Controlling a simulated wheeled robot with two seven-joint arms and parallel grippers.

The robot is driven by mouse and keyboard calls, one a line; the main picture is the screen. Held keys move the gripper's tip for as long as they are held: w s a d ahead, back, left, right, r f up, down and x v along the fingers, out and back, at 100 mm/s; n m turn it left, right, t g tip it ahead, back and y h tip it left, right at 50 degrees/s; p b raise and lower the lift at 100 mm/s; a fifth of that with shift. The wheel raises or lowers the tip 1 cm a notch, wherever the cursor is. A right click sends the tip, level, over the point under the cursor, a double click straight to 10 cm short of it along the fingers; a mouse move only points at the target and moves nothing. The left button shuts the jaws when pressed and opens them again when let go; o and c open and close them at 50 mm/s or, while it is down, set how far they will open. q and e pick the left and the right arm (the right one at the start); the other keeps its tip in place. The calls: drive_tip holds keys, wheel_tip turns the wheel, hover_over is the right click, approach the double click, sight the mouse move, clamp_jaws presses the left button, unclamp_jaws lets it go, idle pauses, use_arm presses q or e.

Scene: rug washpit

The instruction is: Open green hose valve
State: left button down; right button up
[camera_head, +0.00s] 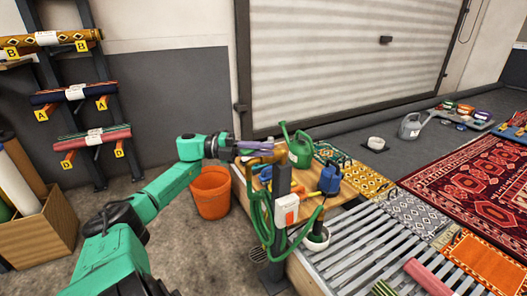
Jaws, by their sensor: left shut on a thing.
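The green hose (256,215) hangs in loops on a dark upright post (282,185) right of the middle. The valve (281,150) is a small brass-coloured part at the post's top, partly hidden by my fingers. My left gripper (266,152) reaches in from the left at that height. Its purplish fingers are shut at the valve. The gripped part and the valve's handle position are too small to make out. My right gripper is not in view.
An orange bucket (211,193) stands on the floor below my left forearm. A green watering can (298,146) and a blue container (330,179) stand close behind the post on a wooden top. A slatted metal grate (365,240) and rugs lie to the right.

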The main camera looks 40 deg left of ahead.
use_arm(q)
drive_tip(key=c, duration=0.9)
unclamp_jaws()
drive_tip(key=b+v, duration=0.3)
drive_tip(key=v, duration=1.1)
drive_tip(key=shift+s+a, duration=0.2)
drive_tip(key=shift+a, duration=0.05)
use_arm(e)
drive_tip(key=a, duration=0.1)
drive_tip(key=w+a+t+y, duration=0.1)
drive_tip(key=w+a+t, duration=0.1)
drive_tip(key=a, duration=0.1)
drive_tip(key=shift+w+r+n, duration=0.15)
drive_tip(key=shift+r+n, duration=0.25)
